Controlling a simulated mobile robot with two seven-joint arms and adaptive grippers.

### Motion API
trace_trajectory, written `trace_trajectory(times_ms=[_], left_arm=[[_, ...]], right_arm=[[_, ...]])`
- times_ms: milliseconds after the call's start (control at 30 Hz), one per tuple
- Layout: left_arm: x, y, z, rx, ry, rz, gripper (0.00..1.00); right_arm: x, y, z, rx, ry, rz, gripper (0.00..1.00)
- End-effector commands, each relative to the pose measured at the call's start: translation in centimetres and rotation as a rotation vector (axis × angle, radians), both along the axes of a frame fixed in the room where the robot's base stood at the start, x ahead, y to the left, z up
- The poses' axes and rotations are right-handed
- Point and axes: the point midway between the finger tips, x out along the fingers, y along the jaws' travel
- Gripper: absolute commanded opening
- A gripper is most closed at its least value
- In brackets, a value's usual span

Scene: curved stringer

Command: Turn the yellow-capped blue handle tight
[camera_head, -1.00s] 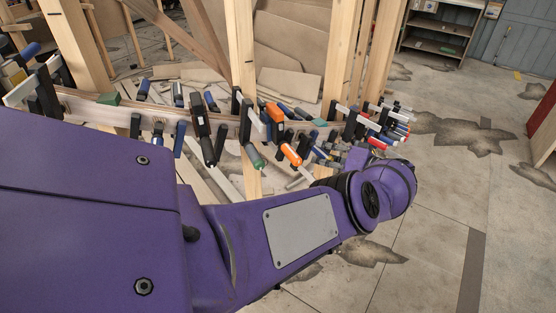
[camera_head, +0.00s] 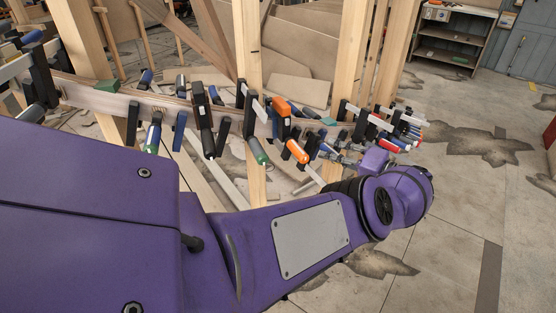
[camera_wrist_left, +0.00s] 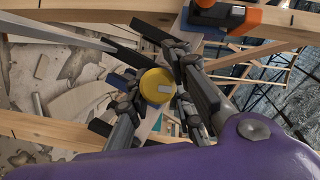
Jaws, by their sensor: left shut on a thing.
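The yellow cap (camera_wrist_left: 157,85) of the blue handle faces the camera in the left wrist view, with a little dark blue showing beside it. My left gripper (camera_wrist_left: 155,92) has its fingers closed around the handle at the cap, on both sides. In the head view, my left gripper (camera_head: 343,160) reaches in among the clamps on the curved stringer (camera_head: 175,105), just right of an orange-handled clamp (camera_head: 297,151). There the yellow cap is hard to make out behind the fingers. My right gripper is in neither view.
Several clamps with blue, black, green and red handles crowd the stringer on both sides of my gripper. Wooden posts (camera_head: 247,70) stand behind it. A clamp with an orange part (camera_wrist_left: 240,20) is close above my gripper in the wrist view.

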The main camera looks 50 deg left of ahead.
Motion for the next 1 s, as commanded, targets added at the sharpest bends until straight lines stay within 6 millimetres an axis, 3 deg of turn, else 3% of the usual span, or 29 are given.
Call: trace_trajectory(times_ms=[267,300,433,1000], left_arm=[[-0.01,0.02,-0.11,0.001,0.002,-0.003,0.0],[-0.01,0.01,-0.12,0.001,0.002,-0.003,0.21],[-0.04,0.02,-0.14,0.0,0.002,-0.002,0.37],[0.09,-0.08,0.82,0.0,-0.002,0.0,0.37]], right_arm=[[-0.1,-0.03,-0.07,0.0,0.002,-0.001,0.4],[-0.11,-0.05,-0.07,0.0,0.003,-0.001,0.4],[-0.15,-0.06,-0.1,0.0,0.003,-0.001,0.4],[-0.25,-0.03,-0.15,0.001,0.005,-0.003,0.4]])
